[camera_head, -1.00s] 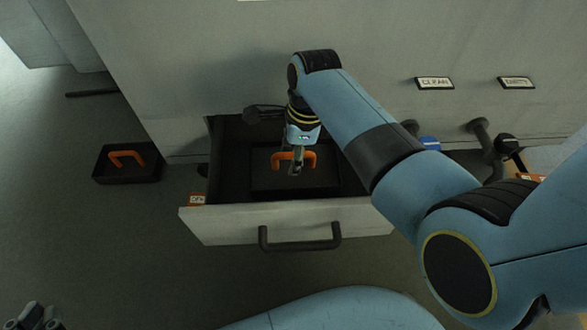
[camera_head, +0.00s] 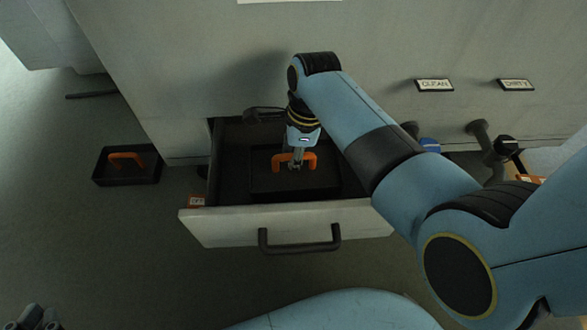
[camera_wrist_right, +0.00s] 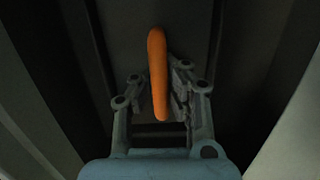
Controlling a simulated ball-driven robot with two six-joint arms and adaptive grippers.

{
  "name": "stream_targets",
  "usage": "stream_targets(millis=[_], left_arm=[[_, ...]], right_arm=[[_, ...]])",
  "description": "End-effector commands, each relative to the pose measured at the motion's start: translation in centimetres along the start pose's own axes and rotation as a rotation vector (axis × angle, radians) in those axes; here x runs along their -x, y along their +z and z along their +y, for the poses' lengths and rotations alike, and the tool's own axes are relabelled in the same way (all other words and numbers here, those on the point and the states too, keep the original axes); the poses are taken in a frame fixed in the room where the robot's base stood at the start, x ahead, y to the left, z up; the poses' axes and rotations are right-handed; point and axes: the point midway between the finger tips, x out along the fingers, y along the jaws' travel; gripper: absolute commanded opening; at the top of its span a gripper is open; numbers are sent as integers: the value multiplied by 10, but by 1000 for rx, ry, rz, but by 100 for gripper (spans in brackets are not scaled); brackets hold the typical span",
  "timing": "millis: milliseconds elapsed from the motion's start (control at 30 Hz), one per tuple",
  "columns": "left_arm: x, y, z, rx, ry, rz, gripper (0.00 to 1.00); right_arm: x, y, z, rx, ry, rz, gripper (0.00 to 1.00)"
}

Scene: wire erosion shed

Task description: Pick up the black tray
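A black tray (camera_head: 262,184) with an orange arched handle (camera_head: 309,162) lies in the open drawer. My right gripper (camera_head: 296,166) reaches down from above onto the middle of this handle. In the right wrist view the orange handle (camera_wrist_right: 158,75) runs between my two fingers, which are drawn in close on both sides of it. The tray's body below is dark and hard to make out there. A second black tray (camera_head: 128,176) with an orange handle lies on the floor left of the drawer. My left gripper (camera_head: 36,318) is partly in view at the bottom left corner, fingers apart and empty.
The drawer's pale front (camera_head: 215,228) has a dark bar handle (camera_head: 300,245) and stands out from the grey cabinet (camera_head: 200,60). Its walls surround the tray closely. Signs reading CLEAN (camera_head: 434,85) and DIRTY (camera_head: 515,85) are on the cabinet at right. The floor at left is mostly clear.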

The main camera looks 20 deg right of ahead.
Motion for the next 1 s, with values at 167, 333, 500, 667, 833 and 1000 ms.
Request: stream_targets(millis=[167, 333, 500, 667, 833, 1000], left_arm=[[0, -1, 0, 0, 0, 2, 0], [-1, -2, 0, 1, -1, -11, 0], [-4, -3, -2, 4, -3, -63, 0], [-6, -5, -5, 9, -4, -163, 0], [-2, -9, -8, 21, -2, -331, 0], [7, -25, -10, 27, 5, -499, 0]], right_arm=[[2, 1, -2, 0, -5, -3, 0], [4, 2, -2, 1, -5, -3, 0], [10, 2, -2, 2, -6, -3, 0], [20, 3, -2, 5, -8, -3, 0], [36, 4, -2, 10, -9, -4, 0], [51, 5, 0, 14, -8, -4, 0]])
